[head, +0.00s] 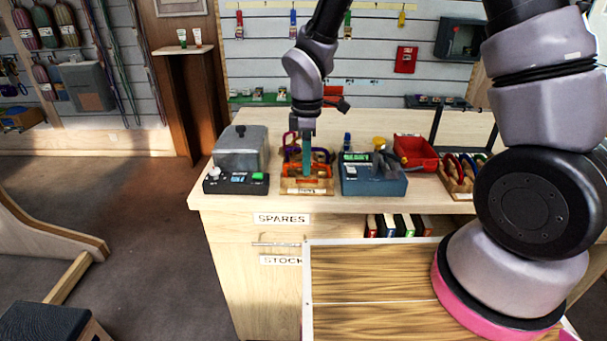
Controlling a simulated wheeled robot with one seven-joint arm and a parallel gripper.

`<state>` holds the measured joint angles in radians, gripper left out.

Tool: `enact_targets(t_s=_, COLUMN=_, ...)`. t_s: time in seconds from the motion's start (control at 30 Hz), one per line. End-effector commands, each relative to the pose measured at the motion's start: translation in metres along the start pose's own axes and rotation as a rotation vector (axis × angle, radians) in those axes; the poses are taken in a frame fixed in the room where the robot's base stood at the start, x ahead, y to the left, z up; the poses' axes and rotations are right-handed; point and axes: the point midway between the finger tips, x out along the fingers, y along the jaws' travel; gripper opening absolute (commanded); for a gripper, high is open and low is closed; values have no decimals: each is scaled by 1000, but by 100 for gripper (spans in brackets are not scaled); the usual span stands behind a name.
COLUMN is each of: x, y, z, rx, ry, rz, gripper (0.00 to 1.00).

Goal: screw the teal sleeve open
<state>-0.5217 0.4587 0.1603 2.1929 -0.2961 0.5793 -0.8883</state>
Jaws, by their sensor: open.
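A teal upright piece (306,158), which looks like the teal sleeve, stands at a wooden rack (303,190) on the counter. An orange carabiner (318,170) is beside it, and a purple one shows behind. My gripper (303,137) points down from above, right over the top of the teal piece. Its jaws are open. They are small here, and I cannot tell whether they touch the teal piece or stand around it.
A grey box and a dark device (236,181) with a green button stand left of the rack. A blue-grey device (373,176) stands close on the right. A red bin (415,153) and another carabiner rack (462,172) are further right. The counter's front edge is clear.

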Motion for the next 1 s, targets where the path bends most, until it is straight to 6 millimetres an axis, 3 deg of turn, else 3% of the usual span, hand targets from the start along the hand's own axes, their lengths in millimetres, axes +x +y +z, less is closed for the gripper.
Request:
enact_targets(t_s=0.47, x=2, y=-6, z=0, rx=0, ry=0, rz=0, gripper=55)
enact_targets(t_s=1.0, x=20, y=-6, z=0, rx=0, ry=-1, rz=-2, gripper=55)
